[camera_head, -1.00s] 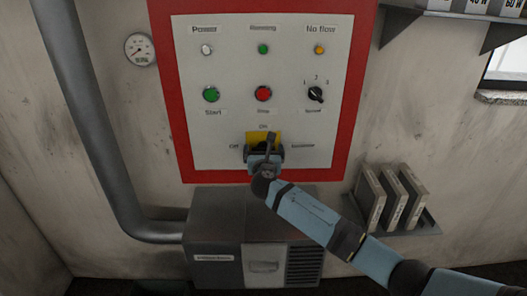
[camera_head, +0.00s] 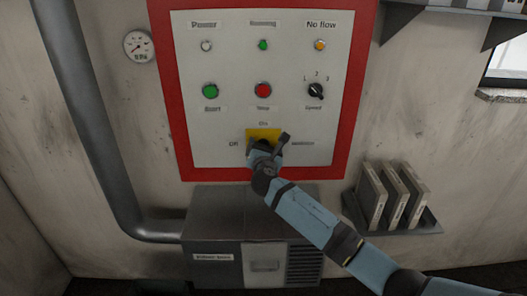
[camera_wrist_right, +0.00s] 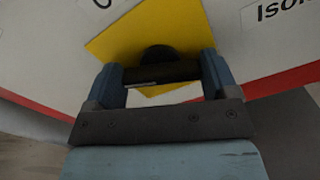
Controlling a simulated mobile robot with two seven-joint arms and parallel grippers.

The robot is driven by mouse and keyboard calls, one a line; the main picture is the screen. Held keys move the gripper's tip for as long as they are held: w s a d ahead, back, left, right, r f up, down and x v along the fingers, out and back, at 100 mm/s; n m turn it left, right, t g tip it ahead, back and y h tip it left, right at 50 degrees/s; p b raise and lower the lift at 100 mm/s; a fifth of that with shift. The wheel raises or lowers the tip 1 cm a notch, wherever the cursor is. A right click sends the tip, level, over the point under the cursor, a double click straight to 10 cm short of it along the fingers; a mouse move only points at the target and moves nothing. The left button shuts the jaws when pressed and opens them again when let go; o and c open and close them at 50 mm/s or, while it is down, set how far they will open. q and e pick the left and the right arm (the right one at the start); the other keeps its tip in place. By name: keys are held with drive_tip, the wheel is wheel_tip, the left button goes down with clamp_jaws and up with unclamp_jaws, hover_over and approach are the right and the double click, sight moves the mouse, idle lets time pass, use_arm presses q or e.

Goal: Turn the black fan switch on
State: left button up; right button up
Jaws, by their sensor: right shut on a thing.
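The black fan switch sits on a yellow square plate (camera_head: 263,134) low on the control panel, among "Off", "On" and isolator labels. In the head view my right gripper (camera_head: 262,146) covers the switch. In the right wrist view the black switch (camera_wrist_right: 158,55) shows in front of the yellow plate, its dark bar between the two fingers of my right gripper (camera_wrist_right: 162,76). The gripper is shut on it. The plate and labels look tilted in this view, so the gripper is rolled relative to the panel. My left gripper is not in view.
The red-framed panel (camera_head: 355,100) carries lamps, a green button (camera_head: 210,91), a red button (camera_head: 263,90) and a speed knob (camera_head: 316,91) above the switch. A grey box (camera_head: 215,222) is below, a pipe (camera_head: 85,110) at left, a shelf with binders (camera_head: 392,195) at right.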

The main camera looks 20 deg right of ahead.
drive_tip(key=shift+f+m+b, duration=0.2)
drive_tip(key=shift+m+b, duration=3.1)
drive_tip(key=shift+m, duration=3.6)
drive_tip(key=shift+d, duration=0.1)
drive_tip(key=o, duration=0.8)
drive_tip(key=shift+s, duration=0.1)
